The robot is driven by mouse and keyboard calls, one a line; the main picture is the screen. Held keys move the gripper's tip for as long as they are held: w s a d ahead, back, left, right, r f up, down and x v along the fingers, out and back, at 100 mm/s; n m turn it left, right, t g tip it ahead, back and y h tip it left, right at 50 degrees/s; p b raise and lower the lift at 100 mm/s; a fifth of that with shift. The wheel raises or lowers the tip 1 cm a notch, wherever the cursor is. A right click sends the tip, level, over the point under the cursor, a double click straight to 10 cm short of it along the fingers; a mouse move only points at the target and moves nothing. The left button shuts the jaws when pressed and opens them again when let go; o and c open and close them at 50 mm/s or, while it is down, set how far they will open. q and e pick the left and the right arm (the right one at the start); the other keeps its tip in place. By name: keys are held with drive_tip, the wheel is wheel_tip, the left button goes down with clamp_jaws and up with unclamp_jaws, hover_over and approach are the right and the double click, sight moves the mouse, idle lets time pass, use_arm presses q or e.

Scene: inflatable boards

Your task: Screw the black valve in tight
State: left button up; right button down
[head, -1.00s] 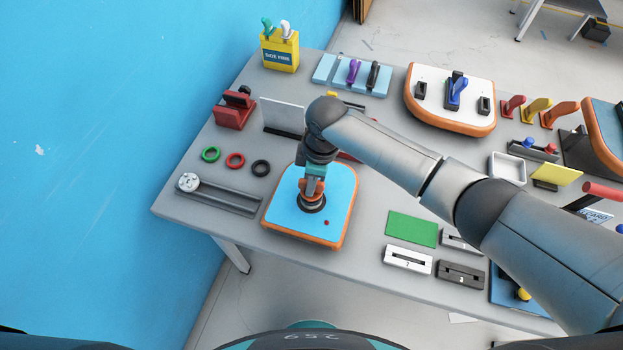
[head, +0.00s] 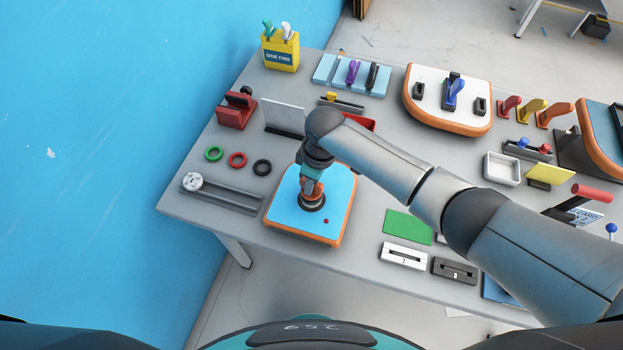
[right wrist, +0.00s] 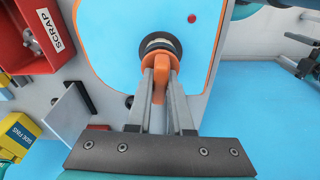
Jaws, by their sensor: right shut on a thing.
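The black valve (head: 312,206) is a round black piece set in the blue board with an orange edge (head: 334,185), near the table's front left. In the right wrist view the valve (right wrist: 172,38) shows as a black ring around a pale centre, with an orange part just in front of it. My right gripper (head: 312,188) comes down on the valve from above. Its fingers (right wrist: 160,72) are shut on it at the orange part, which hides some of the valve. How deep the valve sits cannot be seen. My left gripper is not in view.
Green, red and black rings (head: 262,168) lie left of the board, with a grey slotted gauge (head: 225,196) nearby. A red scrap bin (right wrist: 30,40) and an upright grey plate (head: 284,118) stand behind. A green pad (head: 408,227) and white block (head: 405,256) lie right.

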drive_tip(key=shift+r+m+p, duration=0.1)
drive_tip(key=shift+m+p, duration=0.7)
drive_tip(key=shift+m, duration=0.1)
drive_tip(key=shift+m+p, duration=0.45)
drive_tip(key=shift+m, duration=0.35)
drive_tip(key=shift+m+p, duration=0.5)
drive_tip(key=shift+m, duration=0.1)
drive_tip(key=shift+m+t, duration=0.3)
drive_tip(key=shift+m, duration=0.8)
drive_tip(key=shift+h, duration=0.3)
